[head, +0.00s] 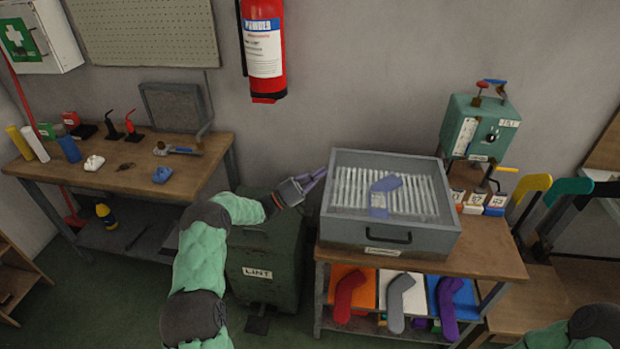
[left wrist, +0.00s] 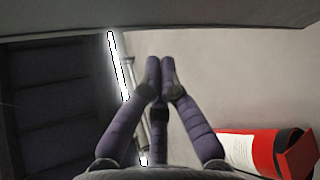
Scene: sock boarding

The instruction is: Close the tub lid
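A grey tub (head: 388,237) with a dark front handle and a label stands on the wooden bench. Its top looks open, showing a white ribbed rack (head: 350,190) and a purple sock-shaped piece (head: 385,184) inside. I cannot make out a separate raised lid on it. My left gripper (head: 320,176) is in the air just left of the tub's back left corner, apart from it as far as I can tell. In the left wrist view its purple fingers (left wrist: 160,78) come together at the tips with nothing visible between them. My right gripper is out of view.
A dark green lint bin (head: 264,268) stands under my left forearm. A red fire extinguisher (head: 264,50) hangs on the wall above; it also shows in the left wrist view (left wrist: 265,152). A teal machine (head: 480,128) stands right of the tub. A cluttered workbench (head: 125,180) is at left.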

